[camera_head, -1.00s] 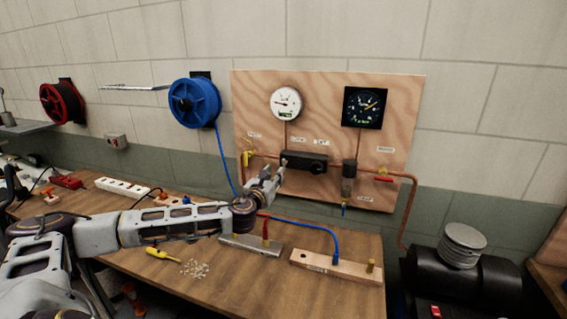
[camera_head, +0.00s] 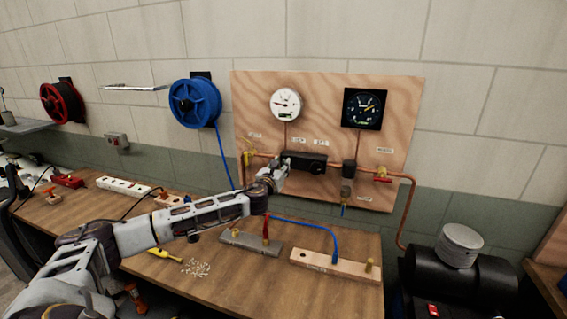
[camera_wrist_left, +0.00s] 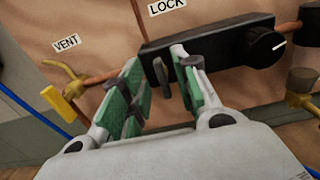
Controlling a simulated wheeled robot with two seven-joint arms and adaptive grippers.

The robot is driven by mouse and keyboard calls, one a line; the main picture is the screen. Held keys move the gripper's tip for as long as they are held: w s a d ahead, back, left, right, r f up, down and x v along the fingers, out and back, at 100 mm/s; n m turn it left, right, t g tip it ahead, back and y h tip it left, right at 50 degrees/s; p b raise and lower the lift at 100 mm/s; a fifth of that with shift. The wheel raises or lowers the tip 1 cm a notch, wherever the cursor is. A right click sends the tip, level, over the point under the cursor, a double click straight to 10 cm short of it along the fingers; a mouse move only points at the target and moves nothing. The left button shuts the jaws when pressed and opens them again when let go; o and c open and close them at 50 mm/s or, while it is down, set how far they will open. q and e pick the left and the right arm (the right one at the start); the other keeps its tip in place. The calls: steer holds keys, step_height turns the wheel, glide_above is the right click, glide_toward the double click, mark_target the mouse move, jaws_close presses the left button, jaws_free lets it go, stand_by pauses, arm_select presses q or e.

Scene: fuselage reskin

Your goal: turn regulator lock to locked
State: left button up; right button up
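The black regulator block (camera_head: 308,162) is mounted on the plywood panel, with a round knob (camera_wrist_left: 266,46) at its right end. In the left wrist view, a small dark lever (camera_wrist_left: 161,76) stands out at the block's left end, below the "LOCK" label (camera_wrist_left: 166,6). My left gripper (camera_head: 284,167) is at that left end. Its green-padded fingers (camera_wrist_left: 160,88) are spread apart, with the lever between them. A gap shows beside the lever; whether either pad touches it is unclear. My right gripper is not in view.
A yellow vent valve (camera_wrist_left: 63,97) on the copper pipe is close left of my fingers. A red-handled valve (camera_head: 382,178) is to the right. Two gauges (camera_head: 286,104) (camera_head: 363,107) hang above. The workbench (camera_head: 230,285) below holds blocks, a blue hose and a yellow screwdriver.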

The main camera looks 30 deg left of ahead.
mark_target(283, 162)
arm_select(q)
steer(key=shift+x, duration=1.55)
jaws_close()
